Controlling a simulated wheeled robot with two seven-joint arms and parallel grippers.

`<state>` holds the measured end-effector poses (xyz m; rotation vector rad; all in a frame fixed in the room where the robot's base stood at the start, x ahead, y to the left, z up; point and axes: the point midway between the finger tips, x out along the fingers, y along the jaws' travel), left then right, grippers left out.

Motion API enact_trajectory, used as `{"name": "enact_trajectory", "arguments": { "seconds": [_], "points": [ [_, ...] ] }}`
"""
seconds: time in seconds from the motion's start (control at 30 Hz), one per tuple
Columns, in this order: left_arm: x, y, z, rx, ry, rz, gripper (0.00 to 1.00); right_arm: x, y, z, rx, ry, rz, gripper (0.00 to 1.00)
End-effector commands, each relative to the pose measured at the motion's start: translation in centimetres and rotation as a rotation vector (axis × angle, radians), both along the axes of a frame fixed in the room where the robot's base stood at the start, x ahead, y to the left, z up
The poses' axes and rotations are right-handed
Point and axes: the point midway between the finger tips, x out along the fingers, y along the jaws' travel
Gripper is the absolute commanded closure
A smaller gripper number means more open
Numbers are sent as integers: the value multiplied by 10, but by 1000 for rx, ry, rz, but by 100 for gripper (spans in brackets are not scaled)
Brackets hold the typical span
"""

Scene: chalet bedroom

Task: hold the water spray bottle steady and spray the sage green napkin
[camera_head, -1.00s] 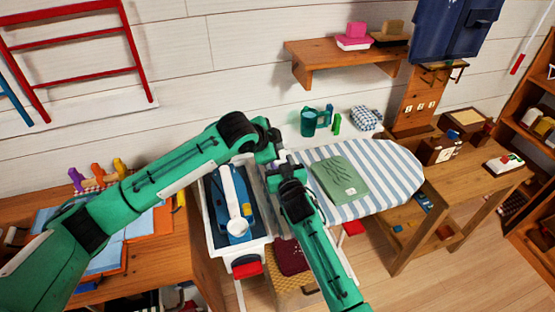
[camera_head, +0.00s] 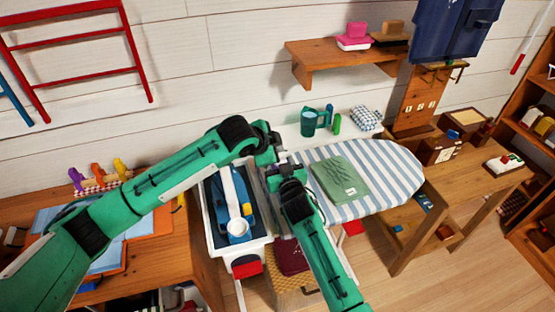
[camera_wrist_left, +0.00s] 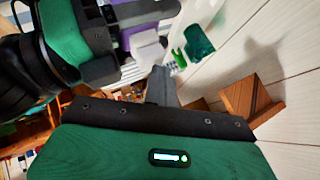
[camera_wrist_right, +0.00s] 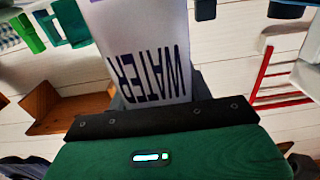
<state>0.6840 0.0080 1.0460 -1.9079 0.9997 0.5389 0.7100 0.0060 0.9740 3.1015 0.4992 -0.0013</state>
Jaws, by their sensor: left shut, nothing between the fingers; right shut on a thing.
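The sage green napkin (camera_head: 340,179) lies flat on the striped ironing board (camera_head: 397,170) in the head view. My right gripper (camera_head: 287,171) is left of the napkin, shut on the water spray bottle. The bottle's white body (camera_wrist_right: 158,75), lettered WATER, fills the upper middle of the right wrist view. In the head view the bottle is hidden by my arms. My left gripper (camera_head: 268,158) is shut and empty, close beside the right one. In the left wrist view its finger (camera_wrist_left: 163,86) is near the bottle's white and purple parts (camera_wrist_left: 147,50); contact cannot be told.
A white basin (camera_head: 222,248) with a blue and white item stands left of the grippers. A green cup (camera_head: 309,123) and a checked cloth (camera_head: 366,118) are behind the board. A wooden shelf (camera_head: 340,55) is on the wall. A wooden table (camera_head: 470,188) stands right.

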Motion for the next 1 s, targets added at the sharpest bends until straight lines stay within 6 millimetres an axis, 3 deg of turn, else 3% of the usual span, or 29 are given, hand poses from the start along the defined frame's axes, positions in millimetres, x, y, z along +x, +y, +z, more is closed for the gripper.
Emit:
{"name": "enact_trajectory", "arguments": {
  "seconds": [1.0],
  "points": [
    [-2,3,-24,12,17,4,100,-1,2,1,1,-5,4,83]
  ]
}}
